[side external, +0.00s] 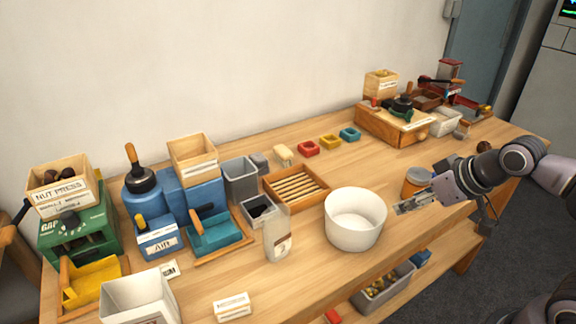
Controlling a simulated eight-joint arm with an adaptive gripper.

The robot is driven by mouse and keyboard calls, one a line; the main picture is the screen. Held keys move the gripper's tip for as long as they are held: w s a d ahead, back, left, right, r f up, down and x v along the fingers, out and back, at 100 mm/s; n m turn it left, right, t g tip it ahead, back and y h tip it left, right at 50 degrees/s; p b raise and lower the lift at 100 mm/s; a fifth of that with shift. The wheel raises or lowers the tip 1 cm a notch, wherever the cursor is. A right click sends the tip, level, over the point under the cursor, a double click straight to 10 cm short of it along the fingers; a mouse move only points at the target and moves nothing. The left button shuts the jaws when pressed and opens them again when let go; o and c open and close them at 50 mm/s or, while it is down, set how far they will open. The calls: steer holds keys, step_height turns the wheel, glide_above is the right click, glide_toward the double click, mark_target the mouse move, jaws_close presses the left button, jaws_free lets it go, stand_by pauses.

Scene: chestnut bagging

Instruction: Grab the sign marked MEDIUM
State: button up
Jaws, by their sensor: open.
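No sign in view can be read clearly as MEDIUM. A small white card (232,306) with print too small to read lies near the front edge of the table. Another small card (170,268) stands beside the white square bin at the left.
A white round tub (355,219) and a clear bag (277,235) stand between my gripper and the cards. An orange-brown jar (416,181) is near my arm. The blue AIR machine (157,240) and green NUT PRESS (75,232) are at the left.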

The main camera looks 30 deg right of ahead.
steer(key=w+a+r+n+g+y, duration=0.1)
steer(key=w+a+r+n+g, duration=0.2)
steer(key=a, duration=0.5)
steer(key=n+g, duration=0.4)
steer(key=n, duration=0.9)
glide_above(240, 300)
step_height(240, 300, down, 4)
steer(key=shift+a+h, duration=0.2)
steer(key=shift+h, duration=0.3)
steer(key=shift+f, duration=0.4)
steer(key=shift+d+f, duration=0.2)
steer(key=shift+f, duration=4.8)
steer(key=c, duration=1)
